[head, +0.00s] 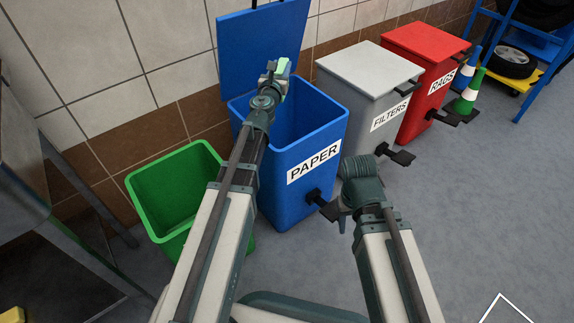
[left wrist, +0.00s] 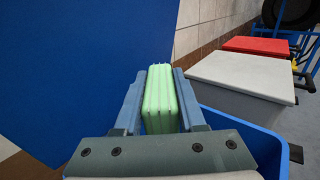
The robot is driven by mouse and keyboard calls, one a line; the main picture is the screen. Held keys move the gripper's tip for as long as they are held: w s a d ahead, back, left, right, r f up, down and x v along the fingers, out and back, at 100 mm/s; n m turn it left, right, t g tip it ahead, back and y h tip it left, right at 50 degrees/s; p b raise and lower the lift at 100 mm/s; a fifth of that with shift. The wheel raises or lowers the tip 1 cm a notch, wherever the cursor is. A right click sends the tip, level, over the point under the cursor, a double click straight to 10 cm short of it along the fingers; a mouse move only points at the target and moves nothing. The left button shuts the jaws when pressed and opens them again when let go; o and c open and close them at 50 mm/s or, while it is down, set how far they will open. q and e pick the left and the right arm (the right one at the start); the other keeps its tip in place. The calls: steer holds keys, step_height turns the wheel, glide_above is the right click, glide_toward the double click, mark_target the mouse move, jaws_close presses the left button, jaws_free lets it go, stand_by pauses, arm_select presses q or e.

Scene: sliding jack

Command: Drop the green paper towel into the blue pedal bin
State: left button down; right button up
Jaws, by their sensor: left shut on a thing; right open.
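The blue pedal bin (head: 318,135), labelled PAPER, stands with its lid (head: 258,42) raised against the wall. My left gripper (head: 277,70) is above the bin's open mouth, close to the raised lid. It is shut on the green paper towel (left wrist: 161,100), a pale green folded block between the two fingers in the left wrist view. In the head view only a small bit of the towel shows at the fingertips. My right gripper (head: 345,212) is low in front of the blue bin, near its black pedal (head: 329,209); its fingers are mostly hidden.
A grey FILTERS bin (head: 367,72) and a red RAGS bin (head: 428,42) stand to the right with lids closed. An open green bin (head: 172,178) is at the left. Traffic cones (head: 470,88) and a blue rack (head: 545,50) stand further right.

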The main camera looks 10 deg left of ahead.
arm_select(q)
steer(key=shift+f+b, duration=1.95)
steer(key=shift+f, duration=0.4)
arm_select(e)
step_height(320, 180, down, 5)
steer(key=shift+r, duration=0.2)
arm_select(q)
steer(key=shift+r, duration=0.1)
steer(key=shift+c, duration=2.1)
jaws_free()
